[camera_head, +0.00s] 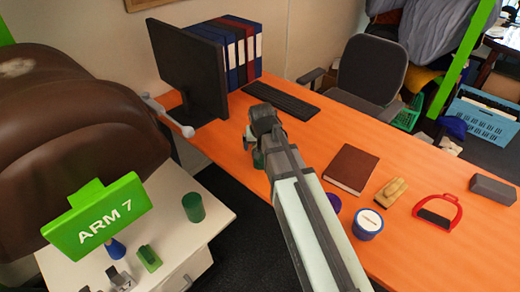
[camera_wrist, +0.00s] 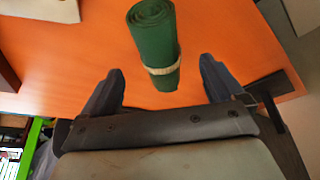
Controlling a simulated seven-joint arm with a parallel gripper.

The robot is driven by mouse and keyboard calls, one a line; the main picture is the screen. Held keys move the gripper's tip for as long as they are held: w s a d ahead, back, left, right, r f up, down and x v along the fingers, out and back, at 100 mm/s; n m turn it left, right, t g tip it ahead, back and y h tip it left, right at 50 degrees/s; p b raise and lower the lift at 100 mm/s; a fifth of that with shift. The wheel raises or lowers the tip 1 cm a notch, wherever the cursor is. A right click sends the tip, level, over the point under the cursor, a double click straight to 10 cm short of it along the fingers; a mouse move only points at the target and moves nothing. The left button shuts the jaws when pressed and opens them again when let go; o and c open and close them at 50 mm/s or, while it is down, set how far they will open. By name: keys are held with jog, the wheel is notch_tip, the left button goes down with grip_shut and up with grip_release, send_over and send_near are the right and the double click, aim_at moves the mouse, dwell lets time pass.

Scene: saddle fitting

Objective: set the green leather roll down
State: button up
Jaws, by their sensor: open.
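The green leather roll (camera_wrist: 152,32) shows in the wrist view, with a spiral end at the top and a pale band around its lower part. The orange desk (camera_wrist: 235,35) is behind it; whether the roll rests on it is hard to tell. My gripper (camera_wrist: 160,66) is open, one dark finger on each side of the roll's banded end, with a gap on both sides. In the head view my gripper (camera_head: 265,125) is over the desk's near left edge, and a bit of green (camera_head: 258,159) shows beside it, mostly hidden.
A keyboard (camera_head: 283,100) and monitor (camera_head: 192,72) stand behind. A brown saddle (camera_head: 75,130) and white cabinet (camera_head: 165,245) with a green cup (camera_head: 193,207) are left.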

jog(key=shift+v, duration=2.45)
jog(key=s+a+f+n+g+y, duration=0.2)
jog(key=s+a+f+n+g, duration=0.25)
jog(key=s+a+f, duration=0.55)
jog(key=s+a+f+n+g+h, duration=0.1)
jog(key=s+f+n+g, duration=0.2)
jog(key=f, duration=0.5)
jog(key=s+a+f+n+g+h, duration=0.1)
jog(key=s+a+f+n, duration=0.15)
jog(key=s+f, duration=0.45)
jog(key=s+d+f+m+t+y, duration=0.15)
jog(key=d+f+m, duration=0.45)
jog(key=d+f, duration=0.6)
jog(key=s+d+f+m+g, duration=0.1)
jog(key=s+d+f, duration=0.2)
jog(key=s+d, duration=0.2)
jog(key=s+d+f+m+g+h, duration=0.1)
jog(key=s+d+f, duration=0.2)
jog(key=s, duration=0.6)
jog(key=s+d+f+m+g, duration=0.2)
jog(key=s+d+f, duration=0.2)
jog(key=s+d, duration=0.3)
jog(key=shift+s, duration=0.55)
jog(key=shift+h, duration=0.25)
